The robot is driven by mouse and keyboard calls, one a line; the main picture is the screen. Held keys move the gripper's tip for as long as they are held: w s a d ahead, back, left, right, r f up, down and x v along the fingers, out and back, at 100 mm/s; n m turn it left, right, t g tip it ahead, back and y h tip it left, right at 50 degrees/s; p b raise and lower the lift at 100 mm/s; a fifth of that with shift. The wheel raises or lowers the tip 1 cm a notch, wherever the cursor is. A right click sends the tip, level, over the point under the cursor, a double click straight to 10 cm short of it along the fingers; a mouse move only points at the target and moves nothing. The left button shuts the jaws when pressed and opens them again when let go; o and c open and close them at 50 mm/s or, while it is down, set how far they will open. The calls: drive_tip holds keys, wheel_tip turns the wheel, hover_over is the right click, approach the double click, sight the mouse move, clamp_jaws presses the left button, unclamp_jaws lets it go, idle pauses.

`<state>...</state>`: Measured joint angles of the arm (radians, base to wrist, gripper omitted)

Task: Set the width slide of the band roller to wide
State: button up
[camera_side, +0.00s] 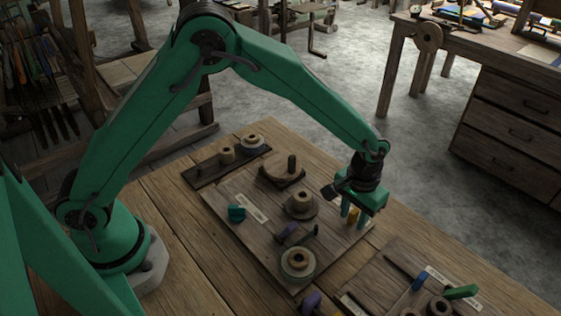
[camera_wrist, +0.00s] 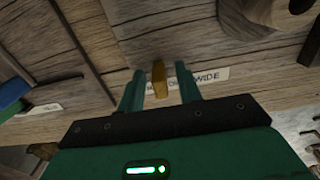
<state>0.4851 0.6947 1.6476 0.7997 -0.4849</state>
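The width slide shows as an ochre-yellow knob (camera_wrist: 159,80) in the wrist view, standing in front of a pale label (camera_wrist: 208,76) on which "WIDE" can be read at the right. The rest of the label is partly hidden by the knob and a finger. My gripper (camera_wrist: 160,90) is open, with one green finger on each side of the knob and a gap on both sides. In the side view my gripper (camera_side: 351,212) points down at the right edge of the band roller's board (camera_side: 235,210), with the yellow knob (camera_side: 354,217) partly hidden between the fingers.
A second board at lower right carries a blue knob (camera_side: 418,282) and a green lever (camera_side: 460,292). The table's edge lies just beyond my gripper.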

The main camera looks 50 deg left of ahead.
sight(331, 207)
clamp_jaws()
drive_tip(key=a, duration=0.6)
drive_tip(key=shift+a, duration=0.3)
unclamp_jaws()
drive_tip(key=shift+r, duration=0.1)
wheel_tip(331, 207, up, 8)
idle(0.5)
